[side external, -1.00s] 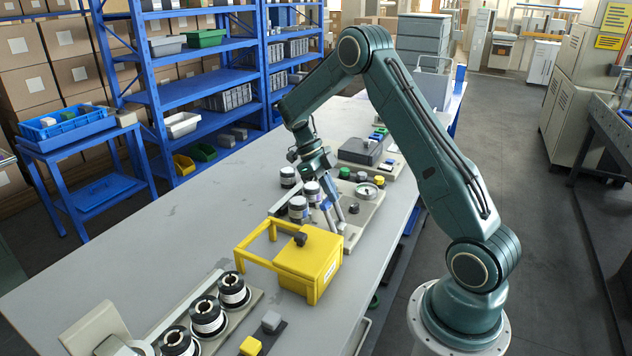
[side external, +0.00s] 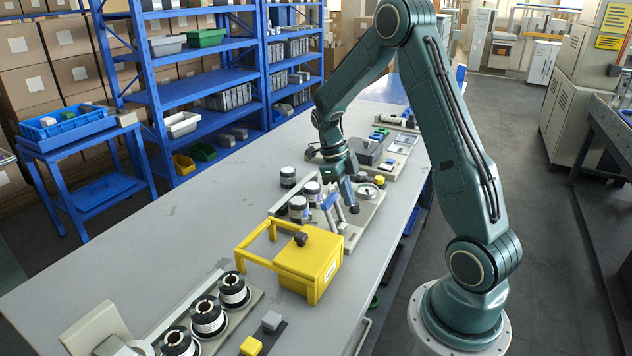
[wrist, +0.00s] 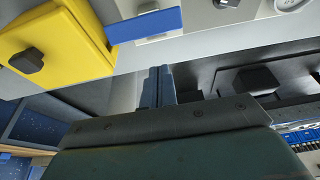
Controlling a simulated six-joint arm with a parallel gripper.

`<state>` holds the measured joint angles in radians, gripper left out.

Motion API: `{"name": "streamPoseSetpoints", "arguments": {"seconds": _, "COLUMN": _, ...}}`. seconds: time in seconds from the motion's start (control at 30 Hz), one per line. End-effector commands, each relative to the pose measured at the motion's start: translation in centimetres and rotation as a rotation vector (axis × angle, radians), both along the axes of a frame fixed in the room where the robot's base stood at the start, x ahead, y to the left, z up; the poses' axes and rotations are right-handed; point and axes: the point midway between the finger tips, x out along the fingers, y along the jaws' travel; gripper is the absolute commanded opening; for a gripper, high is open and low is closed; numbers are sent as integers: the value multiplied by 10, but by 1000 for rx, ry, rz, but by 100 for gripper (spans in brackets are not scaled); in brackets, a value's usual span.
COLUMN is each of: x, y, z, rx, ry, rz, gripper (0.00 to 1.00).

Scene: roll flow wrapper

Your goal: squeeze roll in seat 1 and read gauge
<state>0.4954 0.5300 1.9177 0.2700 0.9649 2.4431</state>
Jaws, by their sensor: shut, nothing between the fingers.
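Several dark rolls with white bands stand on the grey station plate, among them the near roll (side external: 298,208), the middle roll (side external: 312,191) and the far roll (side external: 288,177). I cannot tell which seat is seat 1. A blue lever (side external: 329,201) rises beside the near rolls; a blue bar shows in the wrist view (wrist: 146,25). The round gauge (side external: 369,191) is on the plate's right side; its reading is too small to tell.
A yellow box with a frame (side external: 310,259) stands nearer, close to the station. More rolls (side external: 207,316) sit in a rack at the near left. A dark grey block (side external: 367,150) and a yellow button (side external: 380,181) lie beyond. The left table surface is clear.

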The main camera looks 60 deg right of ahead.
Motion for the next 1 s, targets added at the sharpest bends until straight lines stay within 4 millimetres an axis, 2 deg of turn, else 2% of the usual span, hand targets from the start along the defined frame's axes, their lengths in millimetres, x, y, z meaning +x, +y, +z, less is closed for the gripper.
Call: {"name": "streamPoseSetpoints", "arguments": {"seconds": 1.0, "x": -48, "y": 0, "z": -19, "rx": 1, "ry": -454, "rz": -7, "gripper": 0}}
